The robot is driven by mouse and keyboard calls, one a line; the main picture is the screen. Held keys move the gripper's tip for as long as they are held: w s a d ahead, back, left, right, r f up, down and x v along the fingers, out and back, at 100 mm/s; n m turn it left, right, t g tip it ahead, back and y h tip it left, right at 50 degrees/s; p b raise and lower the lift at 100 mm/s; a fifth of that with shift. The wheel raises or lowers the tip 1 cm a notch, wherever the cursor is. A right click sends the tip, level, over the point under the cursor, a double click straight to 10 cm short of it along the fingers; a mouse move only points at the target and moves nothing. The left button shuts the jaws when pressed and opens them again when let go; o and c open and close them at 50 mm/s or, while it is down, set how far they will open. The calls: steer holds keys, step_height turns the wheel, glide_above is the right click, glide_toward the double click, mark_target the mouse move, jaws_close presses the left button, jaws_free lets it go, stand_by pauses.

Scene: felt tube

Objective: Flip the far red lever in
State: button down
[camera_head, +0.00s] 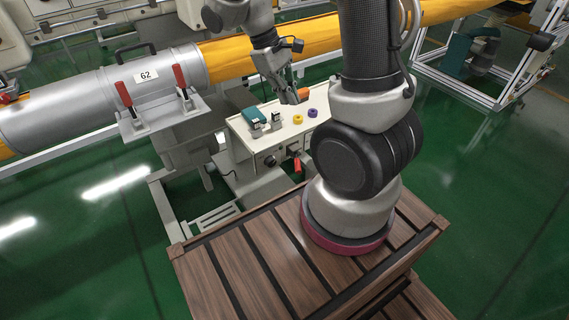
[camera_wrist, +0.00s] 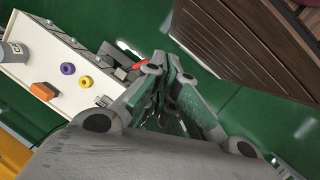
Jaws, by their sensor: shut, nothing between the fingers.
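Two upright red-handled levers stand on the bracket of the grey metal tube cover (camera_head: 155,88): the left lever (camera_head: 124,94) and the right lever (camera_head: 181,80). The left one leans more to the left. Part of another red handle (camera_head: 5,97) shows at the left picture edge. My gripper (camera_head: 296,96) is shut and empty, above the small white-topped cabinet, right of the levers and clear of them. In the wrist view its fingers (camera_wrist: 172,66) meet near the middle. Neither tube-cover lever can be made out in the wrist view.
On the cabinet top (camera_head: 242,127) are a teal block (camera_head: 253,115), a yellow ring (camera_head: 298,119), a purple ring (camera_head: 312,113) and an orange block (camera_head: 303,92). A red handle (camera_head: 297,164) is on the cabinet front. The yellow tube (camera_head: 310,40) runs behind my arm.

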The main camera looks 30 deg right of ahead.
mark_target(297, 162)
steer(key=w+f+n+h, duration=0.1)
steer(key=w+f+n, duration=0.1)
steer(key=f, duration=0.6)
steer(key=w+a+f+n+h, duration=0.1)
steer(key=w+f+n, duration=0.2)
steer(key=f, duration=0.5)
steer(key=w+a+f+n+h, duration=0.1)
steer(key=w+f+n, duration=0.2)
steer(key=f, duration=0.6)
steer(key=shift+w, duration=0.45)
steer(key=shift+d, duration=0.1)
steer(key=x, duration=1)
steer(key=shift+r, duration=0.15)
steer(key=shift+d, duration=0.25)
